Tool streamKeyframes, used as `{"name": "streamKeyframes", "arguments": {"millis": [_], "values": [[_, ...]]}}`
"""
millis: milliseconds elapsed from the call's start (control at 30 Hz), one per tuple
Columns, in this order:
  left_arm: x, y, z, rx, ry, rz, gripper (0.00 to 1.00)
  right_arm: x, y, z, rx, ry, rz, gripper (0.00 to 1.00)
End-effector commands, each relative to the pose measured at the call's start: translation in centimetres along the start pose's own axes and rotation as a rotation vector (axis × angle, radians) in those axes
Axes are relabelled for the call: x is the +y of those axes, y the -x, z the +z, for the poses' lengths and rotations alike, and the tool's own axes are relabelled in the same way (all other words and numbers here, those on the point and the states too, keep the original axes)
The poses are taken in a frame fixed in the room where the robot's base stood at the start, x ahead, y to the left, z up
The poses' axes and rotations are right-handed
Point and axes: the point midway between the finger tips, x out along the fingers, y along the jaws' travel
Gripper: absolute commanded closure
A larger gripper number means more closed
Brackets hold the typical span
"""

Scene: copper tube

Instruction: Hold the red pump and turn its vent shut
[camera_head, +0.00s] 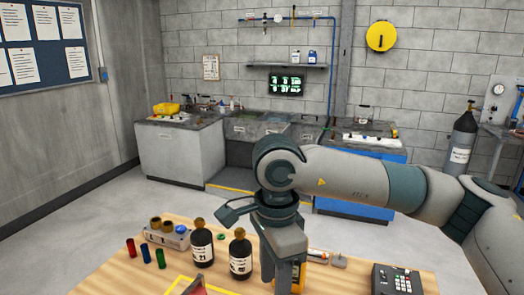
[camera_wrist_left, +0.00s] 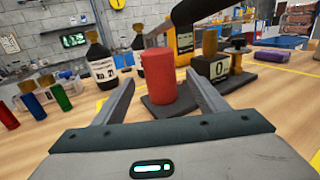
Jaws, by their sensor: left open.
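A red upright cylinder (camera_wrist_left: 158,75), which looks like the pump's body, stands on a dark flat base (camera_wrist_left: 167,108) in the left wrist view. My left gripper (camera_wrist_left: 162,95) is open, its two fingers on either side of the cylinder with gaps visible. Behind it are a dark block with a white "0" label (camera_wrist_left: 219,69) and a copper-coloured post with a black top (camera_wrist_left: 237,55). I cannot tell which part is the vent. In the head view my right gripper (camera_head: 286,275) points down over the table; its fingertips are unclear. The left gripper is not seen there.
Two dark bottles (camera_head: 202,247) (camera_head: 240,256) stand on the wooden table (camera_head: 125,272). Red, blue and green tubes (camera_head: 146,252) and a grey holder (camera_head: 168,235) are to their left. A black keypad box (camera_head: 397,280) sits at right. An orange-yellow item (camera_head: 297,275) is by my right gripper.

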Motion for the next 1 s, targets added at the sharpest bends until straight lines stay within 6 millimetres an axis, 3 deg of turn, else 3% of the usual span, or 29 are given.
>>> {"name": "streamKeyframes", "arguments": {"millis": [200, 400, 1000], "values": [[0.0, 3.5, -0.1, 0.002, 0.001, 0.001, 0.34, 0.0, 0.0, 0.0, 0.0, 0.0, 0.0, 0.57], [0.0, 5.5, -0.1, 0.001, 0.001, 0.001, 0.34, 0.0, 0.0, 0.0, 0.0, 0.0, 0.0, 0.57], [0.0, 6.3, 0.0, 0.0, 0.0, 0.0, 0.34, 0.0, 0.0, 0.0, 0.0, 0.0, 0.0, 0.57]]}}
